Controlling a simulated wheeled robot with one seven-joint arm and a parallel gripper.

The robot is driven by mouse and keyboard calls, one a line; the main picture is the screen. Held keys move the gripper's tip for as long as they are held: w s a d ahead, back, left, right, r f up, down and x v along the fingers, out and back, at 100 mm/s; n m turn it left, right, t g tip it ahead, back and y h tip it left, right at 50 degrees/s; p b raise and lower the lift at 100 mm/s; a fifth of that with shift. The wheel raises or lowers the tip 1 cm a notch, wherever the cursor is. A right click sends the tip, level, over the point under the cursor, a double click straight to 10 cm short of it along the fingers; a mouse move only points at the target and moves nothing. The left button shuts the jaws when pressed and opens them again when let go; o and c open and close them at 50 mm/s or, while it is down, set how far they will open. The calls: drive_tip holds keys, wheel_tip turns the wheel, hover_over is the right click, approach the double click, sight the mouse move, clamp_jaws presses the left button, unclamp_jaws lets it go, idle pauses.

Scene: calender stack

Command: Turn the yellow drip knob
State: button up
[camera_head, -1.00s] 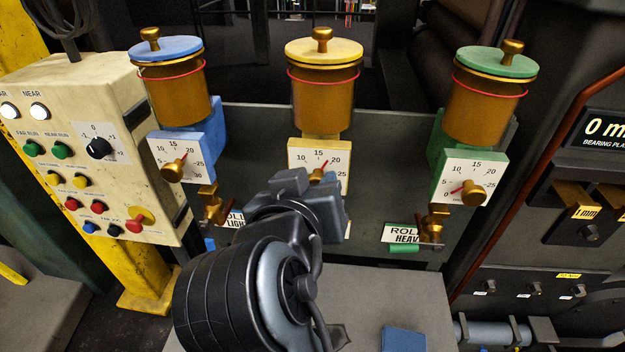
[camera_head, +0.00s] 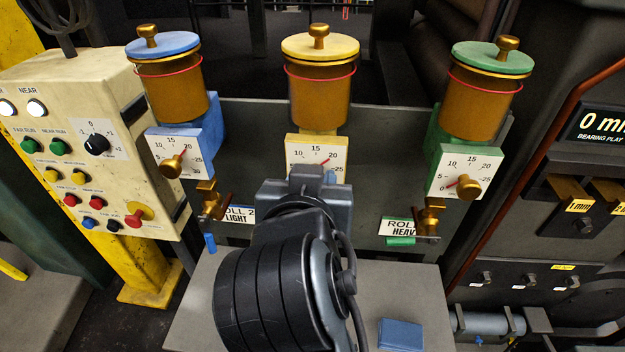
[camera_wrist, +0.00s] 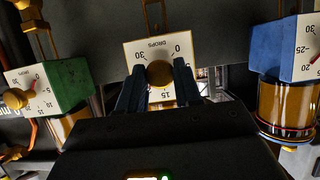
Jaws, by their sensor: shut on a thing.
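The yellow oiler stands in the middle of the head view, with a yellow lid (camera_head: 320,48) and a brown jar (camera_head: 320,105). Its white dial (camera_head: 299,148) sits below the jar. The red pointer shows up and to the right, near the 20. My gripper (camera_head: 318,176) is in front of the dial and hides the knob in this view. In the wrist view, where the dial appears upside down, the round brass drip knob (camera_wrist: 160,72) sits between the two fingers of my gripper (camera_wrist: 158,82), which is shut on it.
A blue oiler (camera_head: 180,95) stands to the left and a green oiler (camera_head: 485,100) to the right, each with its own brass knob. A cream control box (camera_head: 95,110) is farther left. A blue block (camera_head: 401,335) lies on the grey surface below.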

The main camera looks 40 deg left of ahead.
drive_tip(key=o, duration=1)
drive_tip(key=shift+o, duration=0.2)
drive_tip(key=v, duration=0.7)
drive_tip(key=shift+s+d+r, duration=0.15)
drive_tip(key=shift+s+d, duration=0.05)
drive_tip(key=shift+s, duration=0.1)
